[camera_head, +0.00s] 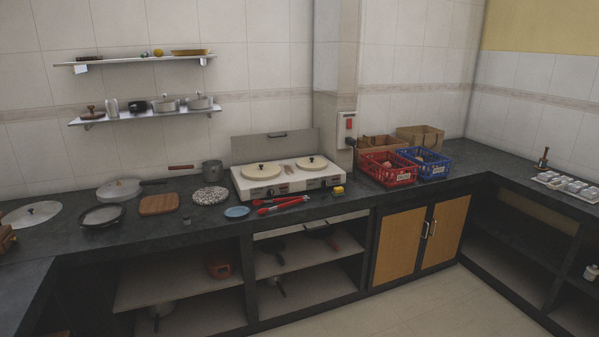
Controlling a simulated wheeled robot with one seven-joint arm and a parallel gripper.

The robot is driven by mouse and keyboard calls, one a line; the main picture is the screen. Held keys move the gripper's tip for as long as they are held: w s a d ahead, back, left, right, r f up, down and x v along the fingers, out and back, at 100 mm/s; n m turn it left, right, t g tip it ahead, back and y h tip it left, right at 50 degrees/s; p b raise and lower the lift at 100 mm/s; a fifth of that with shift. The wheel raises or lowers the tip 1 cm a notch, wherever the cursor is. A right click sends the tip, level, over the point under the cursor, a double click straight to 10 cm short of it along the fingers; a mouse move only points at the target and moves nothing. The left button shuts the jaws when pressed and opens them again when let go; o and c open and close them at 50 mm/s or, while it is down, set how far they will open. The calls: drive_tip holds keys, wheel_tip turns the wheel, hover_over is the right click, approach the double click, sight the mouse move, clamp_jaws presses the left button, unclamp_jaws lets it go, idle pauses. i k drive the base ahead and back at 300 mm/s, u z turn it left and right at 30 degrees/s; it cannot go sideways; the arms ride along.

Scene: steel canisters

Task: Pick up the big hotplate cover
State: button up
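A white two-burner hotplate (290,184) stands on the dark counter in the middle of the head view. Two round cream covers with small dark knobs lie on it. A grey panel (255,148) stands upright behind the hotplate. My gripper is not in view.
Red tongs (283,206), a blue dish (237,212) and a yellow item (338,190) lie in front of the hotplate. A speckled round mat (210,196) and a pot (212,171) are left. Red (389,176) and blue (433,171) crates stand right. Floor (400,310) is clear.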

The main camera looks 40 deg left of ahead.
sight(257, 171)
drive_tip(key=u, duration=2.1)
drive_tip(key=i, duration=3.4)
drive_tip(key=z, duration=0.75)
